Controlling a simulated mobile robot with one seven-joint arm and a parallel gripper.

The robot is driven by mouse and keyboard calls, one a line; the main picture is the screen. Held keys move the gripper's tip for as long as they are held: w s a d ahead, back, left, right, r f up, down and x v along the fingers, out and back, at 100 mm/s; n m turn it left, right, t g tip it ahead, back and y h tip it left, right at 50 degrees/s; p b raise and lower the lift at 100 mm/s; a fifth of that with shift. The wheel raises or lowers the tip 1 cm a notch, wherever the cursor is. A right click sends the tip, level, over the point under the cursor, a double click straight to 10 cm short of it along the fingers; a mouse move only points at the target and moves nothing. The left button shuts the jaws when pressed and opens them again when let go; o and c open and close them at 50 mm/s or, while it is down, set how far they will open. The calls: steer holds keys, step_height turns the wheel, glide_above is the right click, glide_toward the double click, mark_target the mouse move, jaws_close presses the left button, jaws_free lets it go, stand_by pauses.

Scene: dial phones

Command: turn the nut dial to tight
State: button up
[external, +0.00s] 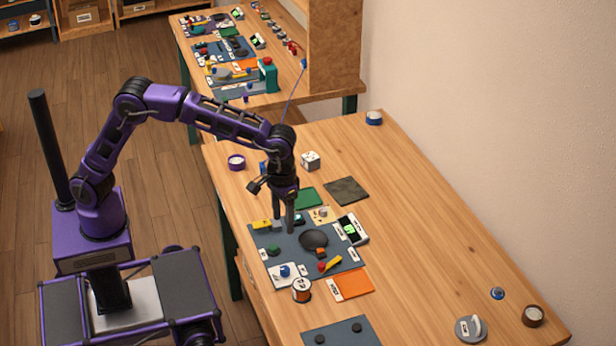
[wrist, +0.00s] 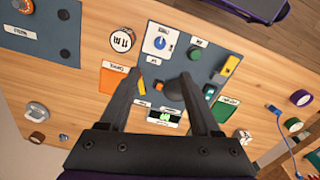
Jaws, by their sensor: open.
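A blue-grey panel (external: 347,268) lies on the wooden table with several small parts on it. A blue knob on a white plate (external: 285,271) sits at its near left corner; it also shows in the wrist view (wrist: 160,44). I cannot read its label, and which part is the nut dial is not clear. A green round knob (external: 273,251) and a dark round disc (external: 313,239) are also on the panel. My gripper (external: 283,229) points down over the panel's far left part. In the wrist view its fingers (wrist: 158,82) are apart with nothing held between them.
A green-screen display box (external: 351,230) stands at the panel's right edge. A spool-like canister (external: 301,290) and an orange mat (external: 353,284) are close to the panel's near edge. A grey knob (external: 470,328) is at the near right. The table's right side is mostly clear.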

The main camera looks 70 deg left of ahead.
mark_target(285, 269)
step_height(285, 269, down, 18)
steer(key=b, duration=0.2)
steer(key=shift+d+r+b, duration=0.1)
steer(key=shift+r+b, duration=0.15)
steer(key=shift+b, duration=0.15)
jaws_close()
